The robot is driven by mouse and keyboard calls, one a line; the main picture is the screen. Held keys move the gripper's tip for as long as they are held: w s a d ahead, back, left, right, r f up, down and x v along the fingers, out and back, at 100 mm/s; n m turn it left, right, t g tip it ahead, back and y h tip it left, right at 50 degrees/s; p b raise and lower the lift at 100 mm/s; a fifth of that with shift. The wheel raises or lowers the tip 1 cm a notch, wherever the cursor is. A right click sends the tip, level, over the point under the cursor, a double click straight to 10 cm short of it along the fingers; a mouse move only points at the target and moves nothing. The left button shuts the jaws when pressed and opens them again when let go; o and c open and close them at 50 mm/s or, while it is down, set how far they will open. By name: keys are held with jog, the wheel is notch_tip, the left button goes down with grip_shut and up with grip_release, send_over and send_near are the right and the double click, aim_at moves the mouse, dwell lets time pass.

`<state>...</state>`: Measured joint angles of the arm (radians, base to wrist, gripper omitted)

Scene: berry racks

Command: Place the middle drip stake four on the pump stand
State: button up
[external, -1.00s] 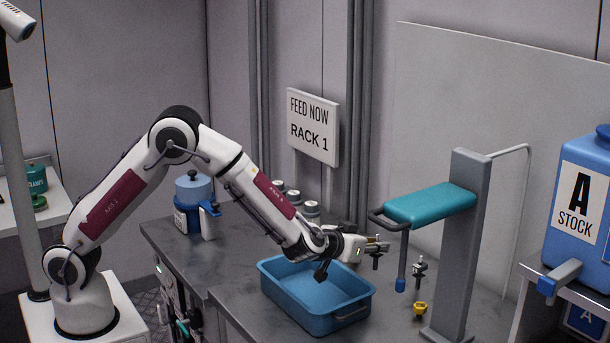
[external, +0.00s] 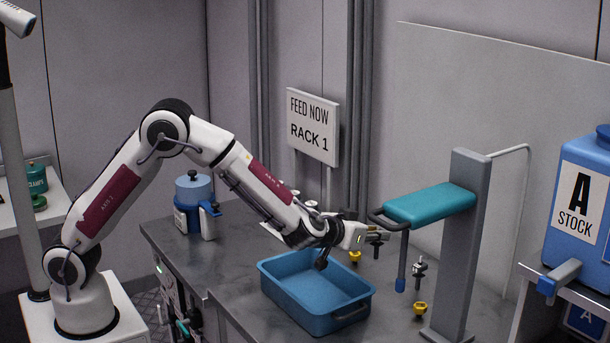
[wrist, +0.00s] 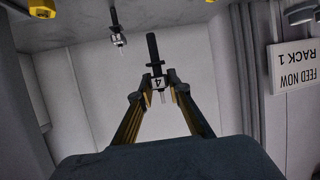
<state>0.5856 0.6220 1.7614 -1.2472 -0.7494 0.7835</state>
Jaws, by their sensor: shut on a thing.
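My gripper (external: 372,237) is shut on a drip stake, near the left side of the teal-topped stand. In the wrist view my gripper (wrist: 158,87) has its fingertips on either side of the drip stake four (wrist: 156,70), which has a black stem and a white tag reading 4. The view appears upside down. The held stake is small and partly covered by the fingers in the external view. The grey post (external: 462,240) carries a teal slab (external: 430,204); I cannot tell if this is the pump stand.
Another drip stake (external: 418,270) stands right of the gripper, above a yellow piece (external: 420,308); a second yellow piece (external: 355,258) is below my gripper. A blue tray (external: 345,313) lies in front. A blue-tipped rod (external: 401,262) hangs close by.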

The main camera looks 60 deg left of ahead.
jog(key=shift+w+a+r, duration=0.1)
jog(key=shift+a+r, duration=0.05)
jog(key=shift+a, duration=0.3)
jog(key=a+r+h, duration=0.1)
jog(key=a+r, duration=0.1)
jog(key=a, duration=1.1)
jog(key=s+a+f+m+h, duration=0.1)
jog(key=s+a+f+m, duration=0.1)
jog(key=s+a, duration=0.6)
jog(key=shift+s+a+f+h, duration=0.2)
jog(key=shift+a+h, duration=0.1)
jog(key=shift+a, duration=0.8)
jog(key=s+a+f+n+g+y, duration=0.1)
jog(key=s+a+f+n+y, duration=0.1)
jog(key=a, duration=0.4)
jog(key=s+a+f+n+g+y, duration=0.1)
jog(key=s+a+n+y, duration=0.1)
jog(key=a+n+y, duration=0.2)
jog(key=s+a+f+n+g+y, duration=0.2)
jog(key=s+a+y, duration=0.1)
jog(key=a, duration=0.5)
jog(key=shift+f+n, duration=0.35)
jog(key=shift+n, duration=0.05)
